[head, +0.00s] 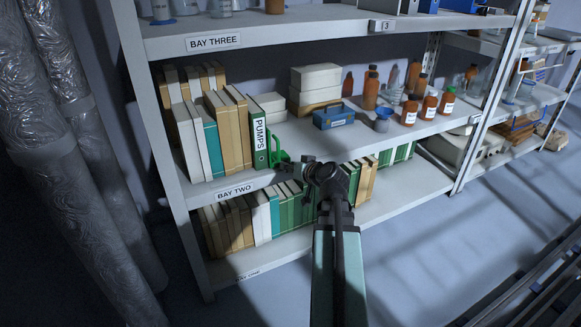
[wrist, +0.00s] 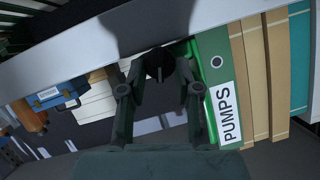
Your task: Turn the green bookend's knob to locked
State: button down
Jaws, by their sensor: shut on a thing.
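The green bookend (head: 280,157) stands on the middle shelf, against the right side of the green PUMPS binder (head: 260,143). In the wrist view the binder (wrist: 222,85) is upside down, and a bright green strip beside it (wrist: 193,98) looks like part of the bookend. My gripper (head: 296,168) reaches the bookend at the shelf's front edge. In the wrist view my gripper (wrist: 158,78) has its fingers on either side of a dark knob (wrist: 157,64) and is shut on it. Its marking is too dark to read, and my gripper hides it in the head view.
Books and binders (head: 205,125) fill the shelf left of the PUMPS binder. White boxes (head: 316,77), a blue box (head: 333,116) and brown bottles (head: 409,110) stand to the right. The lower shelf (head: 400,188) holds more binders beneath my gripper. Open shelf lies right of the bookend.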

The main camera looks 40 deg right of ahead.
jog(key=shift+d, duration=0.1)
jog(key=shift+d+f+m+t+y, duration=0.2)
jog(key=shift+m+y, duration=0.35)
jog(key=shift+m, duration=0.4)
jog(key=shift+d+r+m+t+y, duration=0.1)
jog(key=shift+m+t+y, duration=0.2)
jog(key=shift+m+y, duration=0.45)
jog(key=shift+m, duration=0.3)
jog(key=c, duration=1.1)
grip_release()
jog(key=shift+s, duration=0.1)
jog(key=a+v, duration=0.1)
jog(key=v, duration=1)
jog(key=shift+s+d, duration=0.35)
jog(key=shift+s, duration=0.05)
